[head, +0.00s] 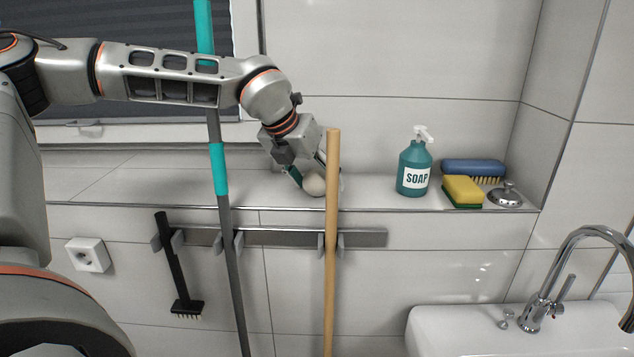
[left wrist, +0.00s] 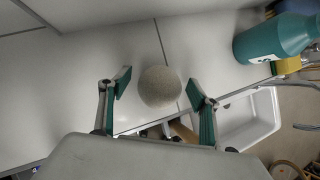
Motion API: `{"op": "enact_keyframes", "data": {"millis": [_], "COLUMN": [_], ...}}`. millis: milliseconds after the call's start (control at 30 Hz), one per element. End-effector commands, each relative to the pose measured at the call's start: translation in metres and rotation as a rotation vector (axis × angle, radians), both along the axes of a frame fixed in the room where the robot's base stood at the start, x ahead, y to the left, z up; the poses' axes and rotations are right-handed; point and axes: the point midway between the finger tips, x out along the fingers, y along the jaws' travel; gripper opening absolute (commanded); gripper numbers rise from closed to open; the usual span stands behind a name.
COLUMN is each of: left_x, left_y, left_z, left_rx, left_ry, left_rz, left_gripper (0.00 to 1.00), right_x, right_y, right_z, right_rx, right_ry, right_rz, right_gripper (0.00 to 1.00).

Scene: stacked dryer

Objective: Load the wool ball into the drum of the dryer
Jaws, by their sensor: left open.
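The wool ball (head: 314,184) is a pale, round ball on the tiled ledge, partly hidden in the head view by my left gripper and a wooden pole. My left gripper (head: 318,180) is above and around it, pointing down. In the left wrist view the ball (left wrist: 159,87) sits between and just beyond the two green-padded fingers of the left gripper (left wrist: 160,97), with a gap on each side. The left gripper is open. The dryer and its drum are not in view. My right gripper is not in view.
The wooden pole (head: 332,240) stands right in front of the left gripper. A grey and teal pole (head: 222,240) and a black brush (head: 178,260) hang left of it. A soap bottle (head: 413,170), yellow sponge (head: 462,191) and blue brush (head: 473,168) stand right on the ledge. A sink (head: 450,335) is below.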

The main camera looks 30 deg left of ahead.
Motion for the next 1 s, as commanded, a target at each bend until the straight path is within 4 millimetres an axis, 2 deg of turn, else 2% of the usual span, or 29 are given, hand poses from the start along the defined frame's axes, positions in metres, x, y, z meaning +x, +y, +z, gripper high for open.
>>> {"op": "enact_keyframes", "data": {"millis": [167, 300, 333, 433, 467, 767, 867, 1000], "left_x": [0.000, 0.000, 0.000, 0.000, 0.000, 0.000, 0.001, 0.001], "left_y": [0.000, 0.000, 0.000, 0.000, 0.000, 0.000, 0.001, 0.000], "left_z": [0.000, 0.000, 0.000, 0.000, 0.000, 0.003, 0.009, 0.027], "left_rx": [0.000, 0.001, 0.001, 0.001, 0.001, 0.000, 0.002, 0.002], "left_ry": [0.000, 0.000, 0.000, 0.000, 0.000, -0.001, -0.001, -0.004], "left_rz": [0.000, 0.001, 0.001, 0.001, 0.001, 0.002, 0.003, 0.002], "left_gripper": [0.63, 0.26, 0.23, 0.23, 0.20, 0.19, 0.19, 0.19], "right_x": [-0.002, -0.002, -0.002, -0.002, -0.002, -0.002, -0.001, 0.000], "right_y": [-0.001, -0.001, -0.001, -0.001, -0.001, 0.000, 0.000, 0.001], "right_z": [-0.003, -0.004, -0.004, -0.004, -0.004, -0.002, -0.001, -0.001], "right_rx": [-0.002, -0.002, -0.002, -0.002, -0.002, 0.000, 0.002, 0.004], "right_ry": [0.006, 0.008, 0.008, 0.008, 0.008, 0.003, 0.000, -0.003], "right_rz": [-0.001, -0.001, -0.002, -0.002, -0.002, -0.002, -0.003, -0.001], "right_gripper": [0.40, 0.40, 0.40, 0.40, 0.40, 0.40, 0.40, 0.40]}}
